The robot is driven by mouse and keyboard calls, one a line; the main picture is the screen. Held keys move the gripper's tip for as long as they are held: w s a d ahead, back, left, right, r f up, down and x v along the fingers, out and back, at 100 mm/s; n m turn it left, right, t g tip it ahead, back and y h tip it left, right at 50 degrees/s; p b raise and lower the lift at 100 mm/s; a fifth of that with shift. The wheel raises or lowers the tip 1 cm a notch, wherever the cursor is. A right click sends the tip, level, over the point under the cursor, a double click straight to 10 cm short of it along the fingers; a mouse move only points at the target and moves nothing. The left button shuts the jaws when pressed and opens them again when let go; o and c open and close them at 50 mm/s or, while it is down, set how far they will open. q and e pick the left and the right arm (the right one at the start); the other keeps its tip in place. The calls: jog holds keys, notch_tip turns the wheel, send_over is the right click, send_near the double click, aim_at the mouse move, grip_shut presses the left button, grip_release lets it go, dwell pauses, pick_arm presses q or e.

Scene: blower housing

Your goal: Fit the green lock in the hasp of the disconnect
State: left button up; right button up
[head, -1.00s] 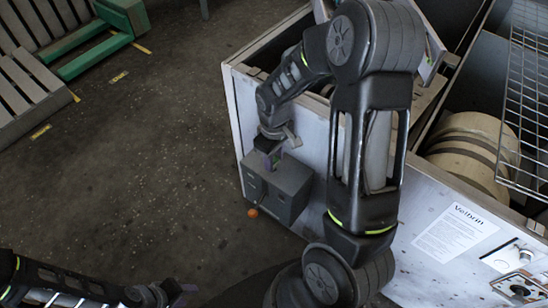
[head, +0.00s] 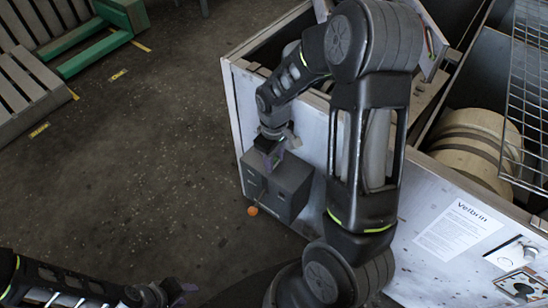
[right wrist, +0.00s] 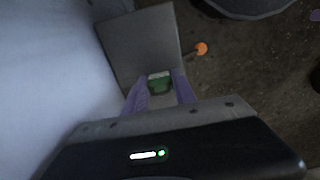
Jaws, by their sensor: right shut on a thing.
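The disconnect is a grey box (head: 288,186) on the end face of the white housing; it also shows in the right wrist view (right wrist: 142,45). An orange knob (head: 253,211) sits low beside the box and also shows in the right wrist view (right wrist: 201,49). My right gripper (head: 273,161) is over the top of the box. In the right wrist view its purple fingers (right wrist: 160,88) are shut on the green lock (right wrist: 160,80), seen against the box. The hasp cannot be made out. My left gripper (head: 180,293) is low at the left, far from the box; its opening is unclear.
The white housing (head: 435,225) fills the right side, with a beige drum (head: 478,145) and wire mesh (head: 530,90) in its open top. Pallets (head: 30,95) and a green frame (head: 95,50) lie at the upper left. The floor left of the box is clear.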

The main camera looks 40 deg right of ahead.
jog(key=shift+f, duration=0.3)
jog(key=o, duration=1.1)
jog(key=shift+o, duration=0.2)
jog(key=shift+r, duration=0.1)
notch_tip(320, 180, up, 8)
jog(key=shift+f+p, duration=0.1)
jog(key=shift+p, duration=0.25)
